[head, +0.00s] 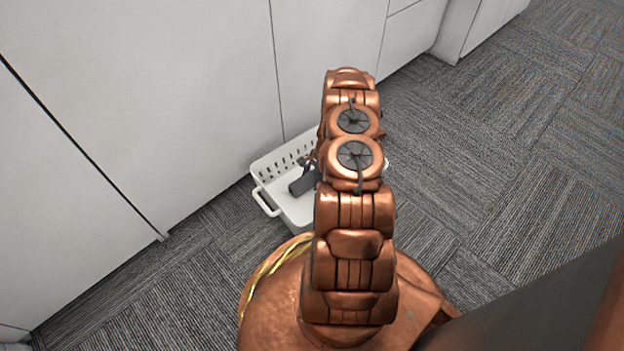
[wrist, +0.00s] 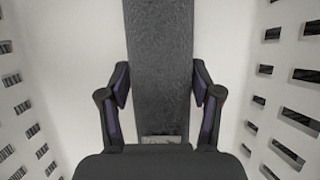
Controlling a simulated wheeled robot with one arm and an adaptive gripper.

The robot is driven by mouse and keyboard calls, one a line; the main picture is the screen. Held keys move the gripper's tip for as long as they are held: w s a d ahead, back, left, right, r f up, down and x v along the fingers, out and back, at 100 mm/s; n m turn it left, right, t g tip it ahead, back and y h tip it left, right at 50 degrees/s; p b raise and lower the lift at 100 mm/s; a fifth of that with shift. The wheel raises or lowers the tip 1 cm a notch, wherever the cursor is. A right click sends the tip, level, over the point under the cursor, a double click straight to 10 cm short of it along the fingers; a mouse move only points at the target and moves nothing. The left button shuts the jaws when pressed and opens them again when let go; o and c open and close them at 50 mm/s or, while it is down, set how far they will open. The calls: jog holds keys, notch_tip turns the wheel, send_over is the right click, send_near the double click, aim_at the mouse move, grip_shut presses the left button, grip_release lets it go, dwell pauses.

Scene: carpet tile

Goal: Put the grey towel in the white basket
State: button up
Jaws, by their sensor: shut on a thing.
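The white basket (head: 288,204) stands on the carpet against the white cabinet fronts, with slotted walls and a handle at its left end. My arm hides its right part. The grey towel (head: 302,185) shows as a dark grey folded piece within the basket's outline. In the wrist view the towel (wrist: 160,35) is a long upright strip between the fingers of my gripper (wrist: 160,88), which is shut on it. The basket's pale floor and slotted side walls (wrist: 285,85) surround the gripper in that view. Whether the towel touches the basket floor I cannot tell.
White cabinet fronts (head: 190,90) rise directly behind the basket. Grey carpet tile (head: 500,160) lies open to the right, with more carpet at the lower left.

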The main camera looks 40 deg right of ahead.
jog(key=shift+f, duration=0.1)
jog(key=o, duration=1.3)
